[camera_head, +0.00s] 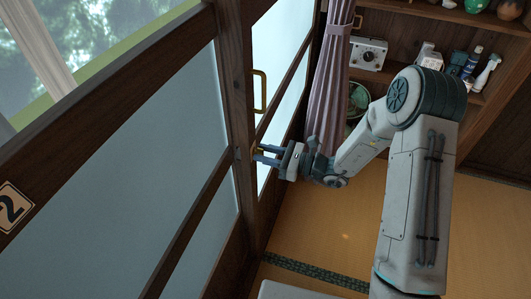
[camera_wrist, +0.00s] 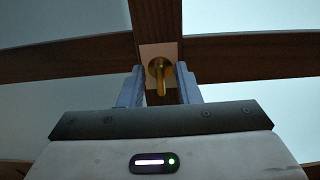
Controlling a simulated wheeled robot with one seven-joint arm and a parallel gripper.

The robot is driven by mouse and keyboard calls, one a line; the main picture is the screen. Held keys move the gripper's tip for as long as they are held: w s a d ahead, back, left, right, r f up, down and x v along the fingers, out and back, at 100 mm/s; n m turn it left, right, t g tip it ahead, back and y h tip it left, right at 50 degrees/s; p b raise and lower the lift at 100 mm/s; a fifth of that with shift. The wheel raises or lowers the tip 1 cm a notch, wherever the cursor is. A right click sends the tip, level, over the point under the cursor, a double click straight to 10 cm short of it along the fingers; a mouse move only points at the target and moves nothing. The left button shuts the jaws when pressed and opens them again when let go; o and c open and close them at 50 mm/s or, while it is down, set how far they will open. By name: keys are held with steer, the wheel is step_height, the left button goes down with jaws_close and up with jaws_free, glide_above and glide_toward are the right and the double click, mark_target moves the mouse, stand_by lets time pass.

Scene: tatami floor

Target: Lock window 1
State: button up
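The window's wooden frame (camera_head: 243,110) stands upright at the centre-left of the head view, with frosted panes on both sides. A small brass latch (camera_wrist: 160,73) on a pale plate sits where the wooden bars cross in the wrist view. My gripper (camera_head: 263,155) reaches to the frame from the right. In the wrist view my gripper (camera_wrist: 159,88) is open, one finger on each side of the latch with gaps between. I cannot tell whether the fingertips touch the frame. No label for window 1 is visible.
A brass pull handle (camera_head: 260,92) is on the frame above my gripper. A label "2" (camera_head: 12,208) marks the left, nearer window. A purple curtain (camera_head: 330,80) hangs close right of my gripper. Shelves (camera_head: 395,50) with several items stand behind. The tatami floor (camera_head: 320,230) below looks clear.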

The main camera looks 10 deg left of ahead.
jaws_close()
steer(key=shift+f+b, duration=0.1)
steer(key=shift+b, duration=0.35)
steer(key=n+b, duration=0.6)
steer(key=b, duration=0.2)
steer(key=n+b, duration=0.6)
steer(key=b, duration=0.3)
steer(key=n+b, duration=0.5)
steer(key=b, duration=0.3)
steer(key=shift+s+f+n, duration=0.2)
steer(key=shift+f+n, duration=0.05)
steer(key=shift+n, duration=0.15)
steer(key=shift+r+b, duration=0.1)
steer(key=shift+b, duration=0.3)
